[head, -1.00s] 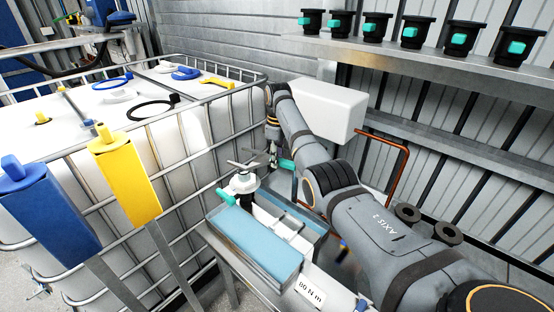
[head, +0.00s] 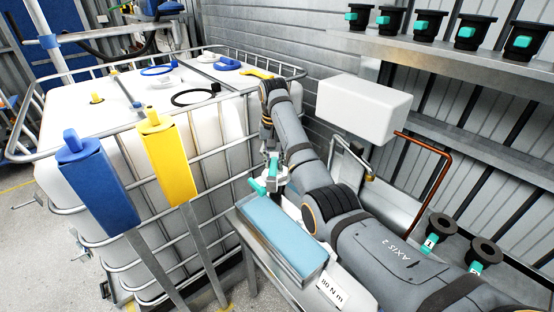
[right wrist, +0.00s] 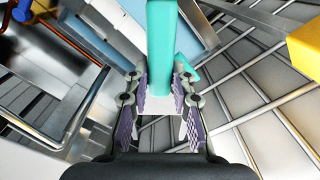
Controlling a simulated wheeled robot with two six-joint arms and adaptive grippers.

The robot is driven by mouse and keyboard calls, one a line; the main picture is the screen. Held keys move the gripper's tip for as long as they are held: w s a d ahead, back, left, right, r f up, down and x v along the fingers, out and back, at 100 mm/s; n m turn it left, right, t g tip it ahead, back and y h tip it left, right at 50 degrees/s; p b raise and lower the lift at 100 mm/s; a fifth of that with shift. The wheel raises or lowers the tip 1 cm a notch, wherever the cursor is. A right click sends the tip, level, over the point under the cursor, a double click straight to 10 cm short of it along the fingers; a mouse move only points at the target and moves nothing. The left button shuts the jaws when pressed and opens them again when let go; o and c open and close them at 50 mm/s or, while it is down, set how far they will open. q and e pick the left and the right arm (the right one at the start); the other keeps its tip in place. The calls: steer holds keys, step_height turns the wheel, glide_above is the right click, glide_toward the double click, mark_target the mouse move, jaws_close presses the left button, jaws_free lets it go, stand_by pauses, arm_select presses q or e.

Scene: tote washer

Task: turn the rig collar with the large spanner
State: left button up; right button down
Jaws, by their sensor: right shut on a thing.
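My right gripper (head: 271,158) reaches down at the near right corner of the caged white tank, above the blue-topped bench. In the right wrist view its two fingers (right wrist: 160,98) are shut on a teal handle (right wrist: 161,45). The handle runs up out of the picture, so I cannot tell whether it is the large spanner's. A smaller teal piece (head: 258,187) shows below and left of the gripper. The rig collar is mostly hidden behind the gripper and arm, so I cannot tell whether the held tool touches it. My left gripper is not in view.
The white tank (head: 75,168) in a metal cage stands left, with blue (head: 103,190) and yellow (head: 168,165) posts before it. The blue bench pad (head: 285,238) carries an 80 N m label (head: 331,291) nearby. A white box (head: 362,108), copper pipe (head: 436,180) and shelf (head: 450,65) stand right.

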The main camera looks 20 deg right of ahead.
steer(key=shift+a, duration=0.1)
steer(key=shift+f, duration=1.75)
steer(key=shift+f, duration=0.65)
steer(key=shift+f, duration=0.3)
